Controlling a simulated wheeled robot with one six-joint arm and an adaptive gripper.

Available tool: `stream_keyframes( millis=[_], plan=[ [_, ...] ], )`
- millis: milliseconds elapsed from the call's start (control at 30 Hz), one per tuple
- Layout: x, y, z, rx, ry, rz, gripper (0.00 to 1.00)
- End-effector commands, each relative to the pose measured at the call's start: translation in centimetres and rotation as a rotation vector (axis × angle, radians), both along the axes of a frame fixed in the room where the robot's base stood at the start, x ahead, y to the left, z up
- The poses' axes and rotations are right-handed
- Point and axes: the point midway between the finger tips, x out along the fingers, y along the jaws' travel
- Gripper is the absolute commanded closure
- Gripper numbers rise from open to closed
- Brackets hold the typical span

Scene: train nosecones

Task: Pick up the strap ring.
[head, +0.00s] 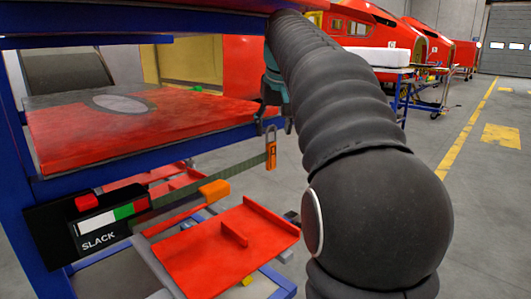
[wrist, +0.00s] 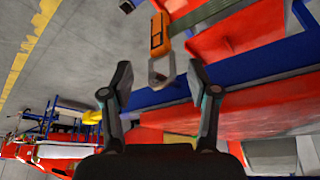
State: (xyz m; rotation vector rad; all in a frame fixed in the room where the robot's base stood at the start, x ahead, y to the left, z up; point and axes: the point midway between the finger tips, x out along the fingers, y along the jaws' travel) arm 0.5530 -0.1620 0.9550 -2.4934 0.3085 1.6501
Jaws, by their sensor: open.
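The strap ring is a small grey loop (wrist: 163,66) at the end of an orange piece (wrist: 159,34) on the strap. In the head view the ring (head: 271,131) stands at the top of the upright orange piece (head: 271,154), at the right end of the olive strap (head: 200,186). My gripper (wrist: 160,80) is open, with one finger on each side of the ring and visible gaps on both sides. Nothing is between the pads except, at their far end, the ring. In the head view my arm hides much of the gripper, and its fingertips are unclear.
A strap box marked SLACK (head: 98,228) with a red button is fixed to the blue rack (head: 150,170). Red panels (head: 225,250) lie on the lower shelf, and a red panel (head: 70,130) lies above. Open grey floor (head: 480,200) lies to the right.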

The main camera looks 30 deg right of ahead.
Motion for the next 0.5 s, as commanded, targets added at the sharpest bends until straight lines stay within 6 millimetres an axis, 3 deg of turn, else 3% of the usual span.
stream_keyframes(
  millis=[267,500],
  plan=[
    [0.4,0.0,-1.6,0.002,0.011,0.006,0.4],
    [1.7,-0.3,-5.1,0.003,0.012,0.005,0.4]
  ],
)
